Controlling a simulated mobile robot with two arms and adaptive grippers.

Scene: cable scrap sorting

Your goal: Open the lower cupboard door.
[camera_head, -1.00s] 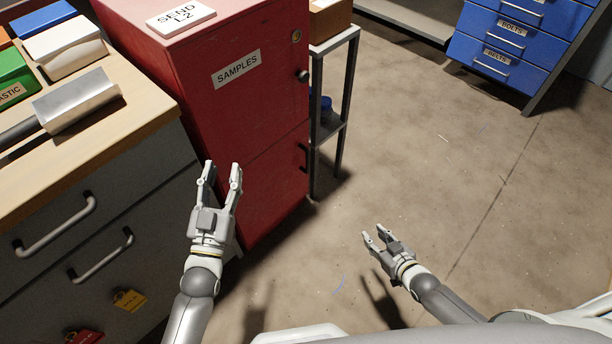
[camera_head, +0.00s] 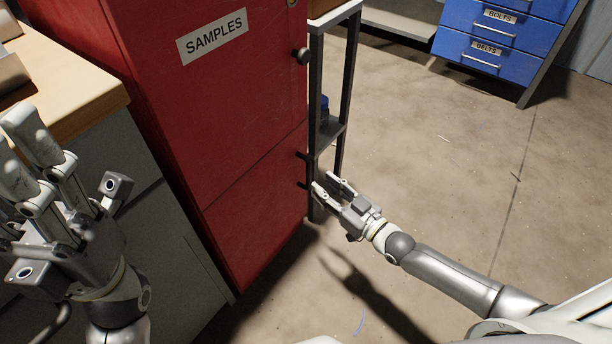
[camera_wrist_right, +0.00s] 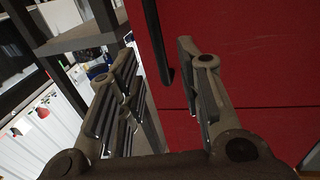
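The red cupboard (camera_head: 200,90) stands left of centre, labelled SAMPLES. Its lower door (camera_head: 255,220) is shut, below a slanting seam. The door's dark handle (camera_head: 301,185) is at its right edge, partly hidden by my right gripper (camera_head: 323,186). That gripper is open with its tips close to the handle. In the right wrist view the black handle (camera_wrist_right: 157,42) shows between the two open fingers, beyond them; contact cannot be told. My left gripper (camera_head: 25,155) is large and close to the camera at the left, fingers apart and empty.
A wooden-topped counter (camera_head: 75,95) is left of the cupboard. A narrow grey shelf rack (camera_head: 348,95) stands right behind the handle side. The floor (camera_head: 430,190) to the right is open. Blue drawers (camera_head: 490,50) stand at the back.

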